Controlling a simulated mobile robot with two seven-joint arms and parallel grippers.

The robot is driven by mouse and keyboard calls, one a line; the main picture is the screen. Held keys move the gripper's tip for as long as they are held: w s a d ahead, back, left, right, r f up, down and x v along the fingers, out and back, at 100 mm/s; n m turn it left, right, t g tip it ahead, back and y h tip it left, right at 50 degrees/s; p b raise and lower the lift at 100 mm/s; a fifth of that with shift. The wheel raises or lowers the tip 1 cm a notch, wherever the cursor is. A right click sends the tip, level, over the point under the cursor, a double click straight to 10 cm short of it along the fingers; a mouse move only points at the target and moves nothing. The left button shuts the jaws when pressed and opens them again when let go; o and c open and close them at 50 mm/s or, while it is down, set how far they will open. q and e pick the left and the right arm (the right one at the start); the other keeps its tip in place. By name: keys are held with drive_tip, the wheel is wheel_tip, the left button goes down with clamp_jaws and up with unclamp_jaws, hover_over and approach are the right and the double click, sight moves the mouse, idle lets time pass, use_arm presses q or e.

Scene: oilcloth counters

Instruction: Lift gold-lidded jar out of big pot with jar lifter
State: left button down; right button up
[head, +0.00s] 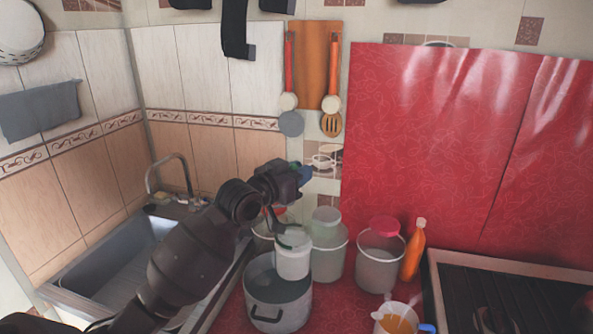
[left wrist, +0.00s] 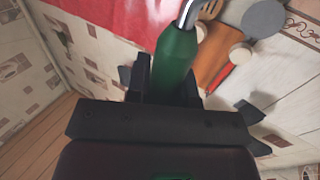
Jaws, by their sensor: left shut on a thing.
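My left gripper (head: 290,180) is shut on the green handle of the jar lifter, which fills the upper middle of the left wrist view (left wrist: 176,55). In the head view the gripper is above and behind the big pot (head: 262,311), a grey metal pot with a dark handle. A pale, whitish jar (head: 292,262) is below the gripper, with its lower part over the pot's opening. The lifter's jaws seem to be at the jar's top; its lid colour is not clear. Whether the jar's base touches the pot's contents, I cannot tell. My right gripper is not in view.
Pale buckets (head: 329,262) stand behind the pot, and one with a red lid (head: 380,270) is to the right. An orange bottle (head: 413,250), a jug (head: 396,319) and a dark stove (head: 510,300) are farther right. A sink (head: 115,270) is at left.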

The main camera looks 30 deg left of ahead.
use_arm(q)
drive_tip(key=s+d, duration=0.7)
drive_tip(key=d, duration=0.4)
drive_tip(key=shift+d, duration=0.15)
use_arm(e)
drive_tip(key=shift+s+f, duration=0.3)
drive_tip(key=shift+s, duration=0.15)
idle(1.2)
use_arm(q)
drive_tip(key=shift+s, duration=0.1)
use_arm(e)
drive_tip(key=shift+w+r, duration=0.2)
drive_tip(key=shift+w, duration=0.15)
